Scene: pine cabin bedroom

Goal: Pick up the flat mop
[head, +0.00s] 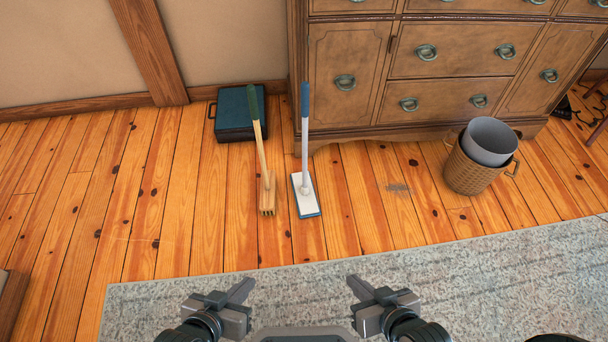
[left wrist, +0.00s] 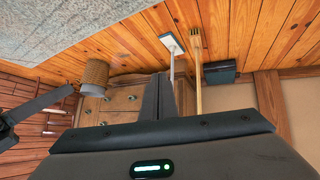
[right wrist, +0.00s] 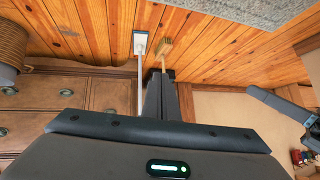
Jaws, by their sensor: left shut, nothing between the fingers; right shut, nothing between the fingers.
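The flat mop (head: 305,193) has a white and blue flat head on the wooden floor and a pale pole with a blue grip, rising against the dresser front. It also shows in the left wrist view (left wrist: 172,43) and the right wrist view (right wrist: 140,42). A wooden broom (head: 267,195) with a green grip stands just left of it. My left gripper (head: 242,290) and my right gripper (head: 360,288) are both shut and empty, over the rug, well short of the mop. In the wrist views the fingers (left wrist: 160,98) (right wrist: 162,98) are together.
A wooden dresser (head: 430,60) stands behind the mop. A dark teal case (head: 232,125) lies on the floor by the wall. A wicker basket (head: 468,175) holding a grey bin (head: 490,140) stands at right. The grey rug (head: 500,270) and floor ahead are clear.

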